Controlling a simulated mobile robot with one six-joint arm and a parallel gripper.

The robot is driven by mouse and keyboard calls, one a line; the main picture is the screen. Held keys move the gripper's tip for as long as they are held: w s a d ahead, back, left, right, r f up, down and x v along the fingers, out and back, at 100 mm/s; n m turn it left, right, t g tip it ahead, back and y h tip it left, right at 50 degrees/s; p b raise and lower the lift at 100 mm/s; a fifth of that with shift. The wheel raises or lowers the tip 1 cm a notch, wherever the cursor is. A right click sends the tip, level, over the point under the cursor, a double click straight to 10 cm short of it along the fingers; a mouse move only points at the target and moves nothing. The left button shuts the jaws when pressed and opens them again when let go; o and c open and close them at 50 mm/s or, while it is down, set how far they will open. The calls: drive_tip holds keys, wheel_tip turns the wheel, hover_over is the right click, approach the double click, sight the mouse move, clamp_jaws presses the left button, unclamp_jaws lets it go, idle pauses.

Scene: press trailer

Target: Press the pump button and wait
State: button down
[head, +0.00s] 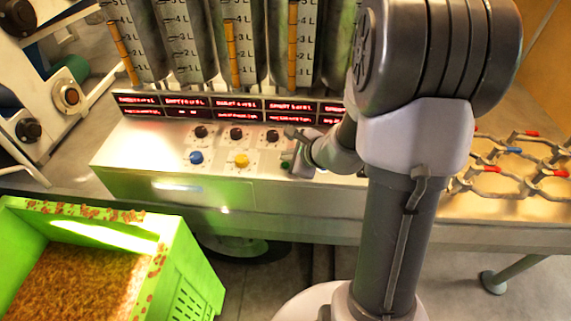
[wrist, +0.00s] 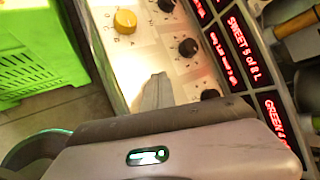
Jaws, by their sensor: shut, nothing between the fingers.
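A pale control panel (head: 140,150) stands below the tall cylinders. It carries a blue control (head: 196,157), a yellow control (head: 241,160) and a partly hidden green one (head: 286,163). I cannot read which of these is the pump button. My gripper (head: 298,168) is at the right of this row, close to the green control. In the wrist view my shut, empty gripper (wrist: 157,88) points at the panel below the yellow control (wrist: 125,21) and hides what lies under its tip. Whether it touches the panel cannot be told.
Black knobs (head: 236,134) stand behind the coloured controls. Red displays (head: 240,104) run below graduated cylinders (head: 232,50). A green crate (head: 190,270) of brown bits stands on the floor at left. A metal rack (head: 510,165) is at right. My arm hides part of the bench.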

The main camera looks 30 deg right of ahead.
drive_tip(key=shift+f+b, duration=0.45)
drive_tip(key=shift+b, duration=0.1)
drive_tip(key=shift+f+b, duration=0.35)
drive_tip(key=shift+b, duration=0.1)
idle(0.4)
idle(0.4)
drive_tip(key=shift+r+p, duration=0.5)
drive_tip(key=shift+r, duration=0.3)
drive_tip(key=shift+r, duration=0.1)
drive_tip(key=shift+r+p, duration=2)
drive_tip(key=shift+r, duration=0.45)
wheel_tip(320, 180, up, 10)
drive_tip(key=p, duration=0.8)
